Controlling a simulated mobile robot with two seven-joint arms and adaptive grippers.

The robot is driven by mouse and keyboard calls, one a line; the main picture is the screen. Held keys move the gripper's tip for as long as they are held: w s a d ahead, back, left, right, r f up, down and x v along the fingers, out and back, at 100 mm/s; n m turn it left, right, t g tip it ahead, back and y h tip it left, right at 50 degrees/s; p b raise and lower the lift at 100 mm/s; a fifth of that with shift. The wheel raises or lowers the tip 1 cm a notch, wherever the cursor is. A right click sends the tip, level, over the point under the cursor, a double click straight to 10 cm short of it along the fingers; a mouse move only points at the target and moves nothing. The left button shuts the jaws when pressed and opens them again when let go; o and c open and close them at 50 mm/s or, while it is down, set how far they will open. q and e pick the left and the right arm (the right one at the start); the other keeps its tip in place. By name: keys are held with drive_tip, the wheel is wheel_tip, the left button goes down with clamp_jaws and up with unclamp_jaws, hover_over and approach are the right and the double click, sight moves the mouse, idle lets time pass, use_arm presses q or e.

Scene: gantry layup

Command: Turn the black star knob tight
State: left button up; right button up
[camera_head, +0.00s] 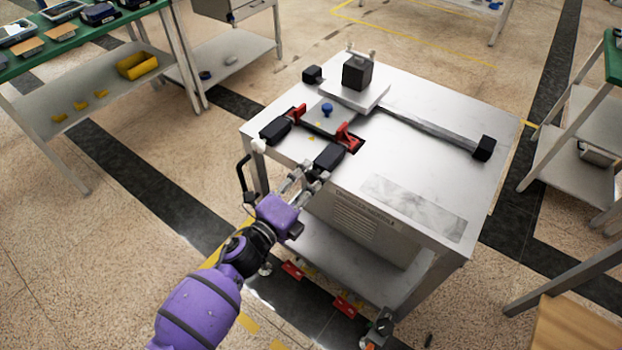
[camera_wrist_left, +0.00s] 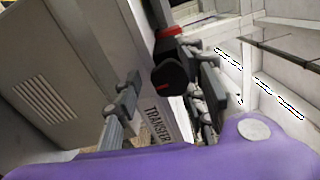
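A black knob (camera_wrist_left: 172,78) with a many-sided end face shows in the middle of the left wrist view, with a red part just behind it. In the head view, I take it to be the black piece (camera_head: 328,156) before the right red clamp (camera_head: 346,137), at the table's front edge. My left gripper (camera_head: 306,176) is just in front of it. In the left wrist view its two grey fingers (camera_wrist_left: 165,88) stand apart on either side of the knob, with gaps visible. I cannot tell whether a finger touches it. My right gripper is not in view.
The grey metal table (camera_head: 415,205) carries a second red clamp (camera_head: 297,113) with a black piece (camera_head: 275,130), a blue knob (camera_head: 327,109), a black block (camera_head: 357,72) and a rail (camera_head: 430,127). A green-topped bench (camera_head: 75,38) stands at the left. Open floor lies between.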

use_arm(q)
drive_tip(key=shift+s+d, duration=0.1)
idle(0.3)
drive_tip(key=shift+s, duration=0.1)
drive_tip(key=v, duration=1.2)
drive_tip(key=shift+w, duration=0.2)
drive_tip(key=s+a+f+n+y+p, duration=0.1)
drive_tip(key=s+a+f+n+y, duration=0.2)
drive_tip(key=n, duration=0.5)
drive_tip(key=s+a+f+n+y+p, duration=0.2)
drive_tip(key=a+n+y, duration=0.2)
drive_tip(key=a+n, duration=0.3)
drive_tip(key=s+f+n+g+y+p, duration=0.1)
drive_tip(key=s+n+g, duration=0.1)
drive_tip(key=s, duration=0.5)
drive_tip(key=s+a+f+n+g+y+p, duration=0.1)
drive_tip(key=s+f+n+g+p, duration=0.1)
drive_tip(key=s+n, duration=0.3)
drive_tip(key=s+a+f+n+g+y+p, duration=0.1)
drive_tip(key=s+n, duration=0.3)
drive_tip(key=s, duration=0.6)
drive_tip(key=shift+s+a+f+g+p, duration=0.25)
drive_tip(key=shift+s+g+p, duration=0.2)
drive_tip(key=shift+p, duration=0.3)
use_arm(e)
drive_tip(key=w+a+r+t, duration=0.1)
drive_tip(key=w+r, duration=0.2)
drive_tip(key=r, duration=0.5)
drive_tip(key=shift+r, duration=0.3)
